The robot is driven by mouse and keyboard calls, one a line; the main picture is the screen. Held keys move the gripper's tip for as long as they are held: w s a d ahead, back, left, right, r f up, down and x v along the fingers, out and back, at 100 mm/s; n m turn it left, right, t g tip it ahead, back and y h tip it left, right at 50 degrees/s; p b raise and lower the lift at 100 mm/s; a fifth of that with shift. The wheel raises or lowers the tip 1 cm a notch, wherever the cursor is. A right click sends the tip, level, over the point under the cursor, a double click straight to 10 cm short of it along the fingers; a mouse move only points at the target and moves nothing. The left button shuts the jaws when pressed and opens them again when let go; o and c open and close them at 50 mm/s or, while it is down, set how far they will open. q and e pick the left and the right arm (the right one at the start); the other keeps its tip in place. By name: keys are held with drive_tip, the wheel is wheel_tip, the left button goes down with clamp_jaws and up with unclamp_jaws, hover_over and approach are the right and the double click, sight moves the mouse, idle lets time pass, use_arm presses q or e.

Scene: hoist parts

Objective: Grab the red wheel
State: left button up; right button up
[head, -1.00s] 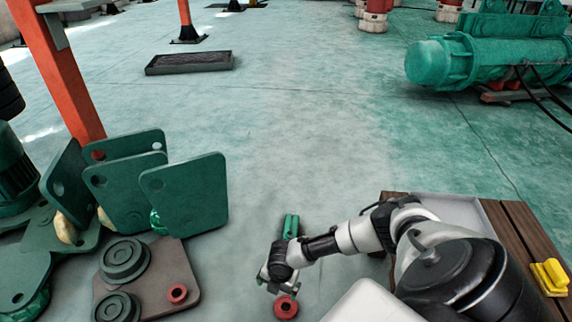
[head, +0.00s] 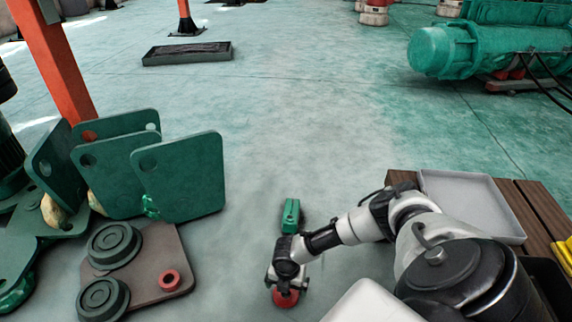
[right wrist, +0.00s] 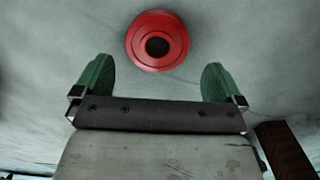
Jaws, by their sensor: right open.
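A red wheel (head: 286,298) with a dark centre hole lies on the floor at the bottom middle of the head view, partly covered by my right gripper (head: 286,282). In the right wrist view the red wheel (right wrist: 157,41) is fully visible, just beyond and between the two green fingertips of my right gripper (right wrist: 158,80). That gripper is open and empty, and the fingers appear apart from the wheel. A smaller red ring (head: 169,280) lies on a brown plate at the lower left. My left gripper is not in view.
A brown plate (head: 150,255) with dark round discs (head: 115,246) and upright green plates (head: 180,178) stand at the left. A green part (head: 291,214) lies behind my right gripper. A wooden table with a grey tray (head: 470,205) is at the right.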

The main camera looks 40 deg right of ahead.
sight(286, 296)
wheel_tip(286, 296, down, 5)
drive_tip(key=b, duration=0.4)
drive_tip(key=shift+w, duration=0.15)
drive_tip(key=shift+r, duration=0.15)
drive_tip(key=c, duration=1.1)
